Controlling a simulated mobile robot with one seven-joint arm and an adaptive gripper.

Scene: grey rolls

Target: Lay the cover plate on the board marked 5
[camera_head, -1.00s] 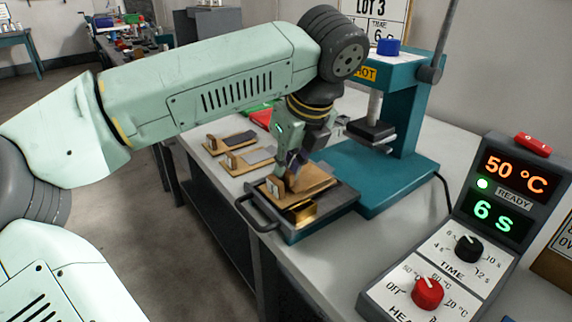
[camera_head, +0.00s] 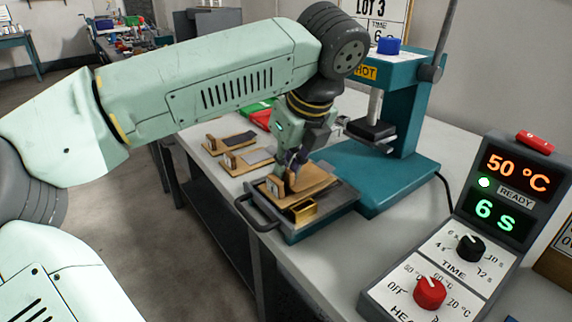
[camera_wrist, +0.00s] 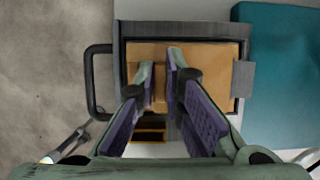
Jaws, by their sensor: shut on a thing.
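The cover plate (camera_head: 314,180) is a flat tan piece lying about level at the tray (camera_head: 335,208). Whether it touches what is under it cannot be told. My gripper (camera_head: 290,163) is low over it, pointing down. In the wrist view my gripper (camera_wrist: 160,65) has its fingers close together on a tan upright part of the cover plate (camera_wrist: 210,60). An upright tab with a pale label (camera_head: 276,187) stands at the plate's left; its mark is too small to read. Any board under the plate is hidden.
A gold block (camera_head: 305,211) sits by the tray's near side. Two boards with upright tabs (camera_head: 232,142) (camera_head: 249,160) lie behind left. The teal press (camera_head: 398,175) stands to the right, the control box (camera_head: 450,240) nearer. The tray's black handle (camera_head: 250,213) sticks out left.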

